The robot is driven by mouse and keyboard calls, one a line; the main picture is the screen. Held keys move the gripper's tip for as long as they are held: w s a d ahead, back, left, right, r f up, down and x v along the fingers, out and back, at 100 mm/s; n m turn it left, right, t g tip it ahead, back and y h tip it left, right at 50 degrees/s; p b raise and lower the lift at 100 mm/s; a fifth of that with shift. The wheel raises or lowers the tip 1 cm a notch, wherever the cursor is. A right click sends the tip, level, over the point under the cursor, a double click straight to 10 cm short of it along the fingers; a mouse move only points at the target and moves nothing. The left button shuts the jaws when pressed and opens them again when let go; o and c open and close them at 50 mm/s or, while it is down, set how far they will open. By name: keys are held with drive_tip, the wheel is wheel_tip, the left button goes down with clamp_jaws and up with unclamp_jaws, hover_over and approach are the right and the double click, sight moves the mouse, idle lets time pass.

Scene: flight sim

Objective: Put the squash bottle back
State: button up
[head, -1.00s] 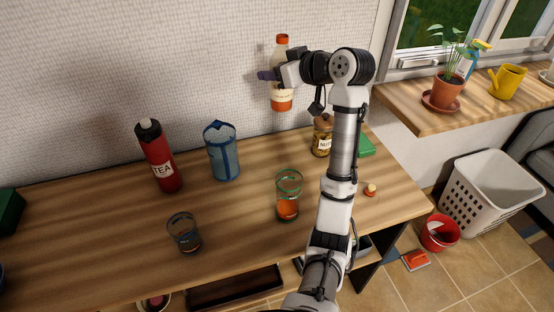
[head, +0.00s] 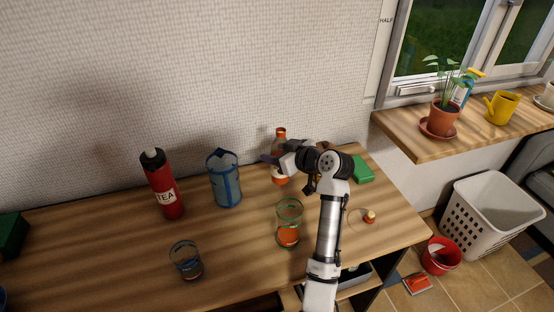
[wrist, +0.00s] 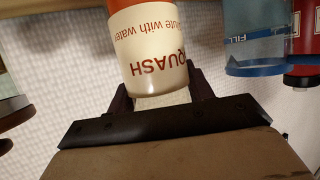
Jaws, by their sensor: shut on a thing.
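The squash bottle (head: 280,146) is orange with a white label and stands upright at the back of the wooden counter, near the wall. My gripper (head: 276,159) is shut on it from the right side. In the wrist view the bottle's label (wrist: 150,45) reads SQUASH, and my gripper (wrist: 158,90) has a dark finger on each side of it. Whether the bottle's base touches the counter is hard to tell. A glass with orange drink (head: 288,232) stands in front of the bottle. A small orange-and-yellow cap-like piece (head: 369,217) lies on the counter to the right.
A blue jug (head: 224,180) and red TEA flask (head: 162,186) stand left of the bottle; an empty-looking glass (head: 186,262) is nearer. A green block (head: 362,169) lies right of my arm. The jar is mostly hidden behind my arm.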

drive_tip(key=shift+f, duration=1.5)
drive_tip(key=shift+f, duration=0.2)
drive_tip(key=o, duration=1.3)
drive_tip(key=shift+r+p, duration=0.3)
drive_tip(key=b+v, duration=0.3)
drive_tip(key=v, duration=0.9)
drive_tip(key=shift+f+b, duration=0.2)
drive_tip(key=shift+b, duration=0.2)
